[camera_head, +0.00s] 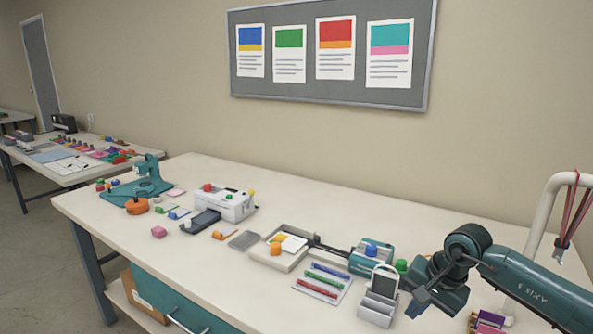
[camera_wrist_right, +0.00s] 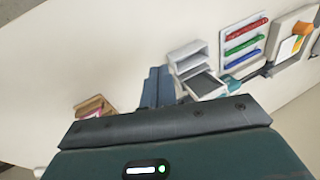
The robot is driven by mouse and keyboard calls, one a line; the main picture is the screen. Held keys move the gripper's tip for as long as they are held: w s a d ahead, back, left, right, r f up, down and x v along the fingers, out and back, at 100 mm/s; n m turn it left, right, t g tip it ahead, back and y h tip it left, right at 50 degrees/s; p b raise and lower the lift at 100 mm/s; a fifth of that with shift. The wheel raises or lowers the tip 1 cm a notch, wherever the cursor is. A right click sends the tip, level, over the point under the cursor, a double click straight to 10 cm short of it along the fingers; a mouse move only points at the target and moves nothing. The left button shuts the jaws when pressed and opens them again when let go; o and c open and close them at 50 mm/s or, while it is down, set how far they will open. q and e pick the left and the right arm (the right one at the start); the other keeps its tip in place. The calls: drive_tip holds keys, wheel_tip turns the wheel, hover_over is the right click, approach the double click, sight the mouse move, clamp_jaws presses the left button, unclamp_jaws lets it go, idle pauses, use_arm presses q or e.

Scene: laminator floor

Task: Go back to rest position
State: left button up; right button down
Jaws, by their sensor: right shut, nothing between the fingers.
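My right arm comes in from the right in the head view. Its gripper (camera_head: 420,300) hangs above the front right of the bench (camera_head: 330,205), beside a small white-and-grey stand (camera_head: 378,308). In the right wrist view the fingers (camera_wrist_right: 158,88) are together with nothing between them. The stand (camera_wrist_right: 190,58) shows just right of the fingers there. My left gripper is in neither view.
A tray with colored strips (camera_head: 322,283), a teal-and-white device (camera_head: 372,254), a white machine (camera_head: 228,203) and a teal press (camera_head: 148,185) stand along the bench. Pink-and-yellow items (camera_head: 488,321) lie below my forearm. A white post (camera_head: 540,230) with red cords rises at right.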

drive_tip(key=s+a+m+t+y, duration=0.1)
drive_tip(key=s+a+m+y, duration=0.35)
drive_tip(key=a+m, duration=0.3)
drive_tip(key=s+a+r+m+t+y, duration=0.1)
drive_tip(key=s+a+m+t+y, duration=0.15)
drive_tip(key=a+m+y, duration=0.45)
drive_tip(key=s+a+m+t+y, duration=0.1)
drive_tip(key=s+a+m+y, duration=0.3)
drive_tip(key=a+m, duration=0.4)
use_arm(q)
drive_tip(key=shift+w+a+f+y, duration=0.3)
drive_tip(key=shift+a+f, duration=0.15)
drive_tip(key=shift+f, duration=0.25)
use_arm(e)
drive_tip(key=s+d+f+n+t+h, duration=0.1)
drive_tip(key=s+d+f+n+h, duration=0.3)
drive_tip(key=n, duration=0.7)
drive_tip(key=s+d+f+n+t+h, duration=0.1)
drive_tip(key=s+d+f+n+h, duration=0.3)
drive_tip(key=f+n, duration=0.5)
drive_tip(key=s+d+f+n+t+h, duration=0.1)
drive_tip(key=s+d+f+n+h, duration=0.4)
drive_tip(key=n, duration=0.8)
drive_tip(key=shift+s+f+h, duration=0.4)
drive_tip(key=shift+f+h, duration=0.3)
drive_tip(key=shift+h, duration=0.25)
